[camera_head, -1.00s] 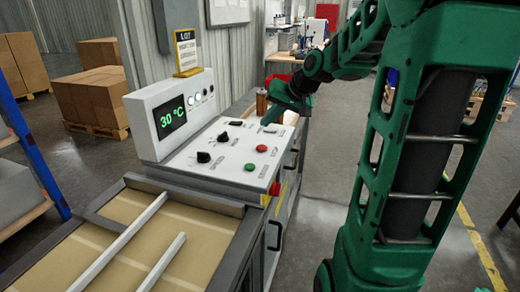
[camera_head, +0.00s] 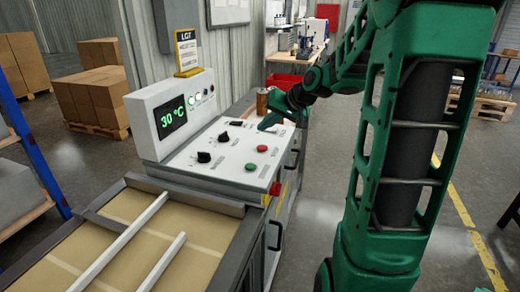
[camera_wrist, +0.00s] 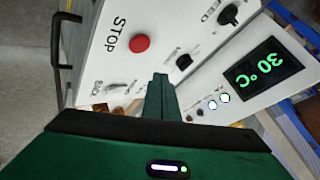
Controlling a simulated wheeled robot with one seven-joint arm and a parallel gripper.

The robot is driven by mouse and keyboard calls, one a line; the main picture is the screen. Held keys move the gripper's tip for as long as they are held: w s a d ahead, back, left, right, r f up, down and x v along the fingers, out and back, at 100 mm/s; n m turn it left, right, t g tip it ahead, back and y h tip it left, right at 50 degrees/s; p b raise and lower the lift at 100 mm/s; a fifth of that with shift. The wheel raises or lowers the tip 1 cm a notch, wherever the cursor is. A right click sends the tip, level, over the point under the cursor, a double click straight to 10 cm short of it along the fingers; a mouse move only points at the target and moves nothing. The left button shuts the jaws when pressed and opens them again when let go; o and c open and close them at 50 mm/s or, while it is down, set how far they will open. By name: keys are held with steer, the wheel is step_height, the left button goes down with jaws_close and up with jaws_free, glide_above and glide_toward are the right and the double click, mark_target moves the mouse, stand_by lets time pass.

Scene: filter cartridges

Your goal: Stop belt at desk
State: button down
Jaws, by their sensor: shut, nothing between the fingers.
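The desk has a white sloped control panel (camera_head: 222,150) with a red button (camera_head: 262,149), a green button (camera_head: 250,167) and several black knobs. In the wrist view the red button (camera_wrist: 140,43) stands beside the printed word STOP (camera_wrist: 115,36). My gripper (camera_head: 264,126) is shut and empty over the far part of the panel, beyond the red button in the head view. In the wrist view its fingertips (camera_wrist: 160,78) point toward the panel, a little right of and below the red button, apart from it. The tan belt (camera_head: 150,240) has pale cross lines and two white rails.
A screen box (camera_head: 170,115) reading 30 °C stands along the panel's back, with a yellow sign (camera_head: 187,52) on top. A brown can (camera_head: 262,101) stands near my gripper. A red bin (camera_head: 284,82) is behind. Open floor lies right of the desk.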

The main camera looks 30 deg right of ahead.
mark_target(265, 149)
steer(key=shift+f, duration=2.3)
steer(key=shift+f, duration=0.15)
steer(key=shift+f, duration=0.2)
steer(key=shift+s+f, duration=0.1)
steer(key=shift+f, duration=0.35)
stand_by(1.1)
steer(key=shift+r, duration=0.85)
steer(key=shift+r, duration=2.55)
